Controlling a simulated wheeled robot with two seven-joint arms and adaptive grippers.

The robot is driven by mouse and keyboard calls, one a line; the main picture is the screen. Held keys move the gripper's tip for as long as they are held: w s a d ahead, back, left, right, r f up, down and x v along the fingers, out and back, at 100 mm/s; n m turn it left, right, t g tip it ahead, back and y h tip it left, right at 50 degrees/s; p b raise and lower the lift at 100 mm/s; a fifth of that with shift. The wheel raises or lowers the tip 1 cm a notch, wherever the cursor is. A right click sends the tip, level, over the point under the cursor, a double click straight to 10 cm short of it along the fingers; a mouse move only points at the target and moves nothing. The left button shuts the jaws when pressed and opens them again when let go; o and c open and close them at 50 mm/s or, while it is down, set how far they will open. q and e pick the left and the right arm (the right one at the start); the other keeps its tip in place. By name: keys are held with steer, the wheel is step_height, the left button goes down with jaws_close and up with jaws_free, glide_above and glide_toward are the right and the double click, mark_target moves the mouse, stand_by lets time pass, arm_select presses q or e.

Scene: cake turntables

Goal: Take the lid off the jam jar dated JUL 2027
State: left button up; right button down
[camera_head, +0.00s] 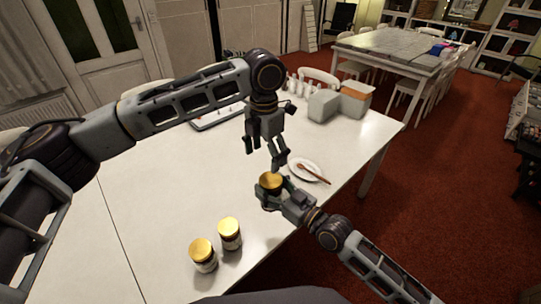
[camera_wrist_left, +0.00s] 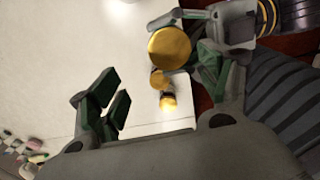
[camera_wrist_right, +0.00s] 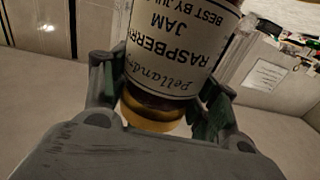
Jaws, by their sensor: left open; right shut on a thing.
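The held jam jar shows a gold lid (camera_head: 271,181) in the head view and the same lid in the left wrist view (camera_wrist_left: 169,47). In the right wrist view its label (camera_wrist_right: 180,55) appears upside down and reads raspberry jam, best by JUL; the year is cut off. My right gripper (camera_wrist_right: 160,95) is shut around this jar, near the lid. My left gripper (camera_head: 277,158) is open and empty, just above and behind the lid, apart from it. Two more gold-lidded jars, one at front left (camera_head: 203,255) and one beside it (camera_head: 230,234), stand on the table; their dates are unreadable.
A white plate (camera_head: 300,163) with a brown utensil lies on the white table (camera_head: 165,190), just behind the held jar. Grey and orange boxes (camera_head: 340,104) and several small white items (camera_head: 300,84) stand at the back. The table's left middle is clear.

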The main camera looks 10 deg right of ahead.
mark_target(270, 179)
arm_select(q)
steer(key=shift+s+d+m, duration=0.3)
steer(key=shift+s+d, duration=0.2)
steer(key=shift+d, duration=0.1)
steer(key=shift+f, duration=0.1)
steer(key=shift+f, duration=3.95)
steer(key=c, duration=1.1)
steer(key=shift+o, duration=0.2)
steer(key=shift+n, duration=1.7)
